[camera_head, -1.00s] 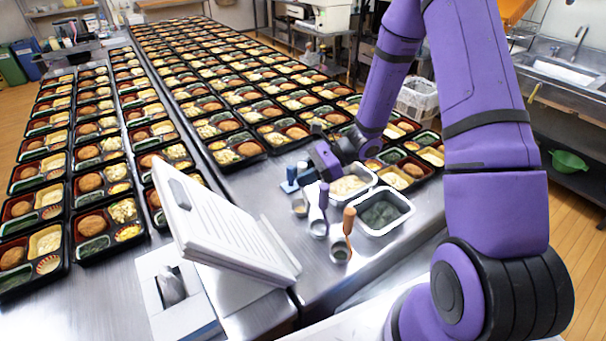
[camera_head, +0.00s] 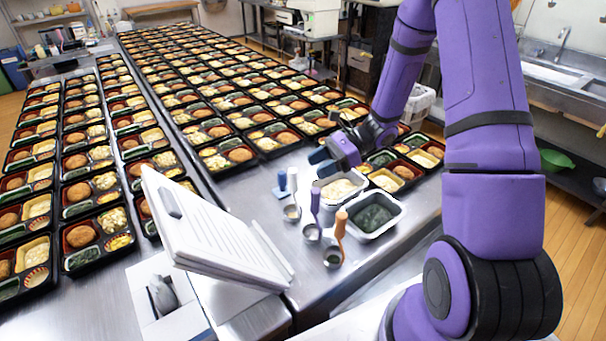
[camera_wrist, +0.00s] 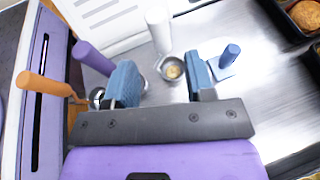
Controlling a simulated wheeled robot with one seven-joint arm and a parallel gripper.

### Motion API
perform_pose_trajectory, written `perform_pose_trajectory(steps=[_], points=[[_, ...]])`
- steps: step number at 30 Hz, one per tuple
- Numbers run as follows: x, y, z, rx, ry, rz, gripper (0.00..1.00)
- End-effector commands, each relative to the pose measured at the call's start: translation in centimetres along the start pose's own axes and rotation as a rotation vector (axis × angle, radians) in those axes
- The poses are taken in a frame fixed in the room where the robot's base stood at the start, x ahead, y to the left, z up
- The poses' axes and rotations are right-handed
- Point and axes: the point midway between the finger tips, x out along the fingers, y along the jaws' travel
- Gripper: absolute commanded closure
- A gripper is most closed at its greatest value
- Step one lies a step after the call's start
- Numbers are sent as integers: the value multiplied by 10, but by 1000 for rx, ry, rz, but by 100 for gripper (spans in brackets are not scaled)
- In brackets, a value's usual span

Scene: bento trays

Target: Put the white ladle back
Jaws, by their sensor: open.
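The white ladle stands on the steel table with its handle (camera_wrist: 158,28) up. Its round metal bowl (camera_wrist: 172,71) rests low and holds something yellowish. It also shows in the head view, with its bowl (camera_head: 291,213) left of the purple ladle (camera_head: 315,205). My gripper (camera_head: 321,157) is open, its blue fingers above and behind the ladles. In the wrist view, the white ladle's bowl appears between the spread fingertips (camera_wrist: 160,82), with nothing gripped. An orange ladle (camera_head: 341,225) stands nearest the front. A blue-handled tool (camera_head: 282,181) stands just left of the white ladle.
A pan of pale food (camera_head: 327,201) and a pan of dark green food (camera_head: 398,217) stand right of the ladles. Rows of filled bento trays (camera_head: 80,240) cover the tables. A white tilted panel (camera_head: 215,235) stands front left.

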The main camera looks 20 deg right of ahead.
Motion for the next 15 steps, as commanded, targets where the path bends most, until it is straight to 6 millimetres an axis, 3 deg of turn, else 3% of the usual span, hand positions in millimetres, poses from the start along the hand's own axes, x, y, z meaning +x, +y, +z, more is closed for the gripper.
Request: perform_pose_trajectory(steps=[6, 11, 15], points=[[-32, 0, 0, 0, 1, -2, 50], [-42, 0, 2, -4, 4, 3, 50], [-45, 6, 19, -67, 44, 36, 50]])
